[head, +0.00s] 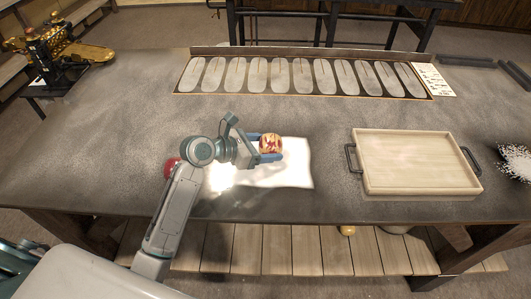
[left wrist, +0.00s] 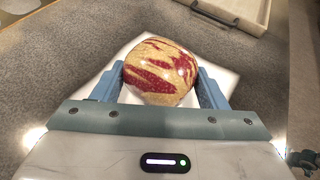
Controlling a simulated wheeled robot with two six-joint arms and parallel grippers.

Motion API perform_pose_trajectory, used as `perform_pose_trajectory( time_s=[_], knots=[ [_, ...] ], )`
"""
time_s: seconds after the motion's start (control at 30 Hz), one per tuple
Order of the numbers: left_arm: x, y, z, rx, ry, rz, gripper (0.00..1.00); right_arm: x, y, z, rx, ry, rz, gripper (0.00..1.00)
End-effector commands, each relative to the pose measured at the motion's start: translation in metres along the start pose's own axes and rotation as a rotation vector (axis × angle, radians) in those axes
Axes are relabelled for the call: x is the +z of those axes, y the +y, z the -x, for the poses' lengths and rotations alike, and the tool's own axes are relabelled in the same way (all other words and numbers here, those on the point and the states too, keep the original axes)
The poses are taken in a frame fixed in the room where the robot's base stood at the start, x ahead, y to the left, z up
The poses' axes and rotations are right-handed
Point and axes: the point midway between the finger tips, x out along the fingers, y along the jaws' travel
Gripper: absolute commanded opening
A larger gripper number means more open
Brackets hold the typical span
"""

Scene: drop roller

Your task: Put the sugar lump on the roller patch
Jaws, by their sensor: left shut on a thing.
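The sugar lump (head: 271,144) is a round ball with red and yellow streaks. My left gripper (head: 269,147) is shut on it, with a blue finger on either side. In the left wrist view the lump (left wrist: 160,72) sits between both fingers of the gripper (left wrist: 160,85), over the white sheet. I cannot tell whether it touches the sheet. A brass roller machine (head: 50,42) stands at the far left of the table, well away from the lump. I cannot make out a separately marked roller patch. My right gripper is not in view.
The white sheet (head: 295,175) lies under my left gripper. A wooden tray (head: 415,188) with dark handles is to its right. A long mould board (head: 300,76) lies at the back. A red rounded thing (head: 171,168) is partly hidden by my arm. The left tabletop is mostly clear.

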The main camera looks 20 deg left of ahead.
Motion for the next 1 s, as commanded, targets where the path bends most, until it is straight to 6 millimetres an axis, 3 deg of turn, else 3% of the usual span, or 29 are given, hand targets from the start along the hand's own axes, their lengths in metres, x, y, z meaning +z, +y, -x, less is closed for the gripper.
perform_pose_trajectory(
  time_s=[0.23,0.63,0.67,0.73,1.0],
  knots=[
    [-0.028,0.001,-0.011,0.000,0.001,0.003,0.39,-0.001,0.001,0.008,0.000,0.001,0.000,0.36],
    [-0.033,0.001,-0.013,0.001,0.000,0.001,0.39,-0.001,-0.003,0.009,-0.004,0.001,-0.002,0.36],
    [-0.034,0.001,-0.014,0.001,0.000,0.001,0.73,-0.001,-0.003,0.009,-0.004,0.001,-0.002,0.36],
    [-0.034,0.001,-0.014,0.001,0.000,0.001,0.86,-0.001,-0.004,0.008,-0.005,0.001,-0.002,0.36],
    [-0.034,0.001,-0.013,0.001,0.001,0.000,0.89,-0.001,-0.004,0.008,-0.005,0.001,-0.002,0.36]
  ],
)
